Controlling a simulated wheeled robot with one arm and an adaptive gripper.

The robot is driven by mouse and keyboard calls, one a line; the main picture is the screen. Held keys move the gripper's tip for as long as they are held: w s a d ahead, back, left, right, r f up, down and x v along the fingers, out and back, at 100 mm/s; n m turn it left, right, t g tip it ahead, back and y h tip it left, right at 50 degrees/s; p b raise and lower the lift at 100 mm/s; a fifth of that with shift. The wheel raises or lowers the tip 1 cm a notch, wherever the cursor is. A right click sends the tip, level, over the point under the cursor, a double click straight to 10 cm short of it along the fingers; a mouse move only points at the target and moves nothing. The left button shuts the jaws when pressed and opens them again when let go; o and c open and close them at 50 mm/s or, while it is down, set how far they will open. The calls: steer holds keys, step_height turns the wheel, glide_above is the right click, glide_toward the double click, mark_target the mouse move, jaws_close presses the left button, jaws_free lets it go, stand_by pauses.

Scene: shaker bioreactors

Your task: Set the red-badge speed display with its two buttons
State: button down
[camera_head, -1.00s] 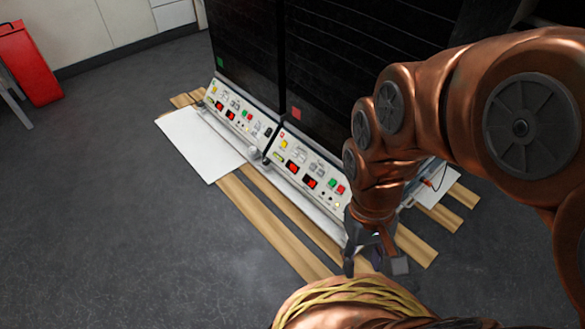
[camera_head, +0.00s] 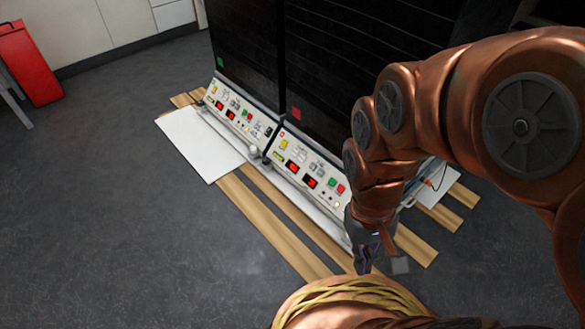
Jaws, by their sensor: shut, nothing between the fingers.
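The red badge (camera_head: 296,113) is on the dark front of the right-hand shaker unit. Below it is that unit's sloped white control panel (camera_head: 308,172). The panel has two small red-lit displays, a left one (camera_head: 292,167) and a right one (camera_head: 310,183). Their digits are too small to read. A green button (camera_head: 332,182) and a red button (camera_head: 341,188) sit at the panel's right end. Small buttons near the displays are hard to make out. My gripper (camera_head: 362,270) is shut and empty, pointing down in front of the panel's right end, apart from it.
A green-badge unit (camera_head: 220,63) with a similar panel (camera_head: 238,112) stands to the left. Wooden planks (camera_head: 265,228) and a white sheet (camera_head: 196,146) lie on the floor in front. A red object (camera_head: 30,62) stands at far left. The grey floor at left is clear.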

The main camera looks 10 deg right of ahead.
stand_by(0.8)
step_height(320, 180, up, 13)
steer(key=s+p, duration=0.2)
steer(key=p, duration=1)
steer(key=shift+s+g+p, duration=0.3)
steer(key=shift+s+g, duration=0.1)
steer(key=shift+a, duration=0.1)
